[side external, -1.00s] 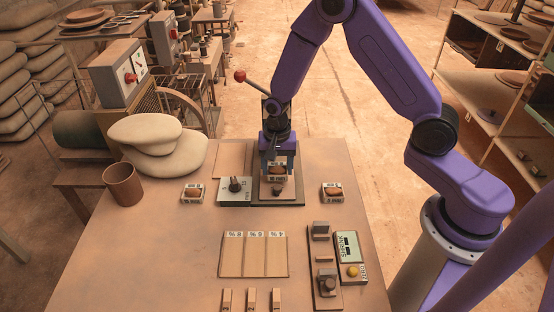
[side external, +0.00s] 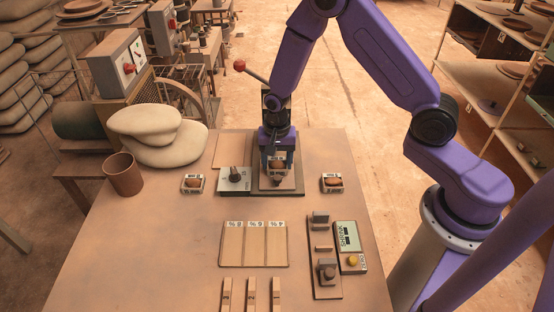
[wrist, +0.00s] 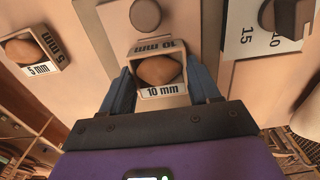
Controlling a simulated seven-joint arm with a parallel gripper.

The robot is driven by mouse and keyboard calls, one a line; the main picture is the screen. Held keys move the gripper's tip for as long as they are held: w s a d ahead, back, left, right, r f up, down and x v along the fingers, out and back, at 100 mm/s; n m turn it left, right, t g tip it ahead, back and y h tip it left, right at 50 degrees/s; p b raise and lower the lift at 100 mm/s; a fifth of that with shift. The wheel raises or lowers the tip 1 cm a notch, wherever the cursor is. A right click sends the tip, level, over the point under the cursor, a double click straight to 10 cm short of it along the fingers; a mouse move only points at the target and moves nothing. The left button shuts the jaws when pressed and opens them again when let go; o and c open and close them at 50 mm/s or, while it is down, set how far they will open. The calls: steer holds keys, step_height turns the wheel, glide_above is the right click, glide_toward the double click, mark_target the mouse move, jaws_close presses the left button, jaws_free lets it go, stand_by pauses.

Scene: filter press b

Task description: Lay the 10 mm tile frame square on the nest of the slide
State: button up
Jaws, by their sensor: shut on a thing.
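The 10 mm tile frame (wrist: 163,80) is a small pale box-like frame with a brown rounded lump inside and a "10 mm" label. My gripper (wrist: 164,92) is shut on it, with one blue finger at each side. In the side view my gripper (side external: 277,163) holds the frame (side external: 277,168) low over the pale slide plate (side external: 294,184) on its dark base. A grey round knob (wrist: 145,14) stands on the plate just beyond the frame. The nest under the frame is hidden. I cannot tell whether the frame touches the plate.
A 5 mm frame (wrist: 30,52) sits to one side; another small frame (side external: 192,184) is on the left. A dial plate (side external: 234,180) with a dark knob adjoins the slide. A red-tipped lever (side external: 239,66) rises behind.

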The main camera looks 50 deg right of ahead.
steer(key=shift+f, duration=0.15)
steer(key=o, duration=1.3)
step_height(320, 180, up, 17)
steer(key=s+r+n, duration=0.1)
steer(key=s+n, duration=0.6)
steer(key=s, duration=0.2)
steer(key=s+r+n, duration=0.2)
steer(key=s+n, duration=0.5)
steer(key=s, duration=0.3)
steer(key=s+r+n, duration=0.1)
steer(key=s+n, duration=0.6)
steer(key=s, duration=0.3)
steer(key=shift+d+r+n, duration=0.2)
steer(key=shift+r+n, duration=0.1)
steer(key=shift+r, duration=0.05)
